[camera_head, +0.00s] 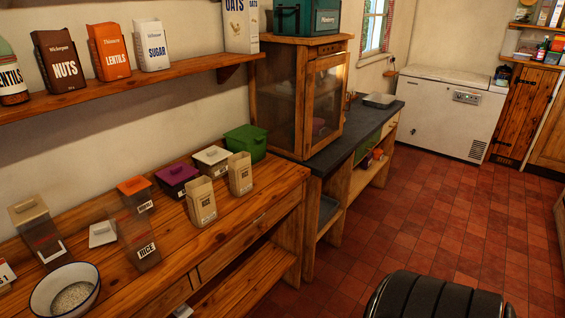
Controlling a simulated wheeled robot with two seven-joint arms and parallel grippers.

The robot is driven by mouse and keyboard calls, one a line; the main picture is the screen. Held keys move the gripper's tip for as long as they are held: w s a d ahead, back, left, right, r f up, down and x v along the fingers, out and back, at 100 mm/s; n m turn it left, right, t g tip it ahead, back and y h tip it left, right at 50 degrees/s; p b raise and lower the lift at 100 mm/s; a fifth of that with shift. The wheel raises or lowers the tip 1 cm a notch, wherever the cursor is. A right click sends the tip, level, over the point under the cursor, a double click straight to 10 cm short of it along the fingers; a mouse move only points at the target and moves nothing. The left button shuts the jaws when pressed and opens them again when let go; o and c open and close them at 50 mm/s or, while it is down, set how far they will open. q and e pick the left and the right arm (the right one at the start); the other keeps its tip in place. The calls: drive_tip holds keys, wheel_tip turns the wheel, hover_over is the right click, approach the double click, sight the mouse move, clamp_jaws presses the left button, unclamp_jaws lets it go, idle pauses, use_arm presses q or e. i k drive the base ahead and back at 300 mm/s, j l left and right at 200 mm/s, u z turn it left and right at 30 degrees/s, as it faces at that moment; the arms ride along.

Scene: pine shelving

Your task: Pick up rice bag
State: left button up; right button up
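Two tan paper bags with dark printed labels stand upright on the wooden lower counter. The nearer bag (201,202) is left of the farther bag (240,174). Their print is too small to read, so I cannot tell which one is the rice bag. A clear container (138,243) marked RICE stands to their left, with a pale lid (102,233) beside it. A white bowl (66,290) of pale grains sits at the near left. Neither of my grippers shows.
Lidded containers (177,180) and a green tub (246,142) stand behind the bags. A wall shelf (120,84) with several labelled packages hangs above. A glass-fronted wooden cabinet (325,100) stands beyond. The red tiled floor (420,215) at right is largely open.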

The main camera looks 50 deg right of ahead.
sight(239, 168)
drive_tip(key=z, duration=1.35)
